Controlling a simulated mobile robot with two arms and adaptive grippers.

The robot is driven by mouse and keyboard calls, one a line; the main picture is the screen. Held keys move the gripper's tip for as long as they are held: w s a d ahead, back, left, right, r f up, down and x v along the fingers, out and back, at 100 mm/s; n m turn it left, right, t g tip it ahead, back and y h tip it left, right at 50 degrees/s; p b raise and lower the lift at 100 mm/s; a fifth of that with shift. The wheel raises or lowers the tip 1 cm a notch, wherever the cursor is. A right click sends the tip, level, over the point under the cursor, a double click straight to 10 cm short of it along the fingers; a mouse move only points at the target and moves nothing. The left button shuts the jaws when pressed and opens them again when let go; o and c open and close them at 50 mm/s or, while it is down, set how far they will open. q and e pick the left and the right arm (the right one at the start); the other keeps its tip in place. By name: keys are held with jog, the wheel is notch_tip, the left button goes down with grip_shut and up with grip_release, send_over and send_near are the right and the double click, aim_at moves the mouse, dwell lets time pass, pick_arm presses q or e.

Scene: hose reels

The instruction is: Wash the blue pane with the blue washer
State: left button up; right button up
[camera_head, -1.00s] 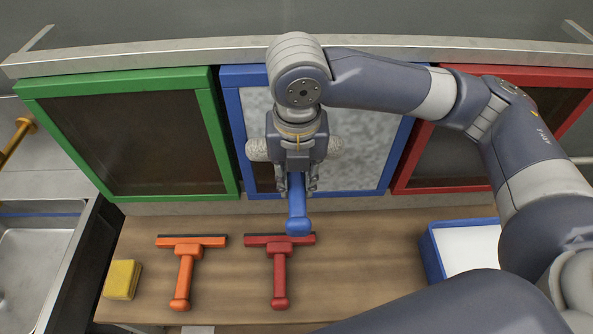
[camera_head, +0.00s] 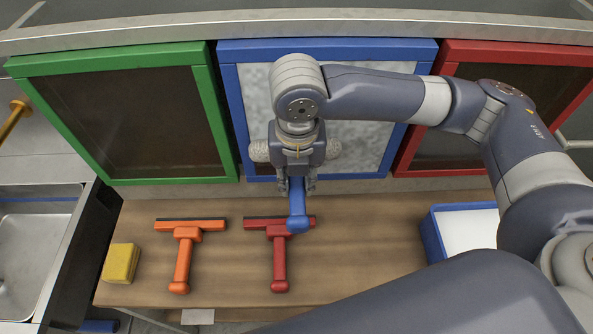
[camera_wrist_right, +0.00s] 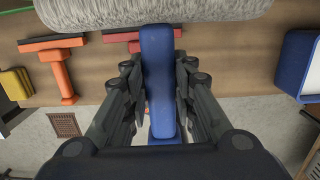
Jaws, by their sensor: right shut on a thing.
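The blue washer (camera_head: 298,212) has a blue handle and a pale fuzzy head. My right gripper (camera_head: 297,184) is shut on its handle. In the right wrist view the handle (camera_wrist_right: 157,70) runs between the fingers of the gripper (camera_wrist_right: 158,95), with the fuzzy head (camera_wrist_right: 150,14) across the top. In the head view the washer's head lies over the lower part of the blue pane (camera_head: 365,145); contact cannot be told. The pane has a blue frame and a whitish, mottled surface. My forearm and wrist hide part of it. My left gripper is not in view.
A green-framed pane (camera_head: 130,120) stands left, a red-framed one (camera_head: 450,148) right. An orange squeegee (camera_head: 184,255), red squeegee (camera_head: 279,258) and yellow sponge (camera_head: 121,263) lie on the wooden counter (camera_head: 350,260). A blue-rimmed tray (camera_head: 432,240) is right, a metal sink (camera_head: 25,255) left.

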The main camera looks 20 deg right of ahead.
notch_tip(320, 180, down, 11)
jog(key=b, duration=0.2)
jog(key=shift+r, duration=0.2)
dwell(1.0)
jog(key=s+a+p, duration=0.2)
jog(key=s+p, duration=0.1)
jog(key=s, duration=0.3)
jog(key=shift+s, duration=0.4)
dwell(0.9)
